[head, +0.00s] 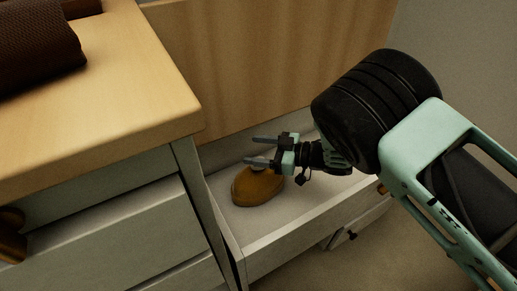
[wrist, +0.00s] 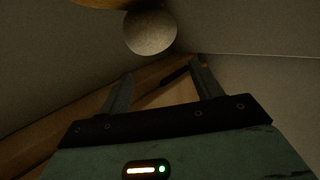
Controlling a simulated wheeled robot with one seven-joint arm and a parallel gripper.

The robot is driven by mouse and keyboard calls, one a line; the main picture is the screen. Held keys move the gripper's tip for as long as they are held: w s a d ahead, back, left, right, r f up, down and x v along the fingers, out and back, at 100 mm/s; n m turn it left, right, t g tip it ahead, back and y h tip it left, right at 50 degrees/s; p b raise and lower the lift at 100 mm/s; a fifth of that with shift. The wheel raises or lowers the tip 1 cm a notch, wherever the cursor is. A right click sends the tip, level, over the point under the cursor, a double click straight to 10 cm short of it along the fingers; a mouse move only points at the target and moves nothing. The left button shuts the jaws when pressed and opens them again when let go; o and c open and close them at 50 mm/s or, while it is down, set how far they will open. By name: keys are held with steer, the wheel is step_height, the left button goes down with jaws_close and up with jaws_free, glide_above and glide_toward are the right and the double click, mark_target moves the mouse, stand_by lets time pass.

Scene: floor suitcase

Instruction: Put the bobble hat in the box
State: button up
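The bobble hat (head: 256,188) is mustard-orange and sits upright inside an open pale drawer (head: 262,245). Its pale grey bobble (wrist: 150,32) shows at the top of the wrist view, with a sliver of the orange hat (wrist: 102,3) at the top edge. My gripper (head: 251,150) reaches in from the right, over the hat. Its two fingers are apart and nothing shows between them. In the wrist view the bobble lies beyond the fingertips of my gripper (wrist: 162,70). No separate box is clearly in view.
A wooden-topped cabinet (head: 115,90) with drawers stands at the left, close beside the open drawer. A dark brown item (head: 40,50) lies on its top. A wooden panel (head: 270,60) rises behind the drawer. Bare floor (head: 400,265) shows at the lower right.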

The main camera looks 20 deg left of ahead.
steer(key=shift+r, duration=0.25)
steer(key=d+r+p, duration=0.2)
steer(key=d+p, duration=0.1)
steer(key=d, duration=0.4)
steer(key=shift+w+d, duration=0.2)
steer(key=shift+w, duration=0.05)
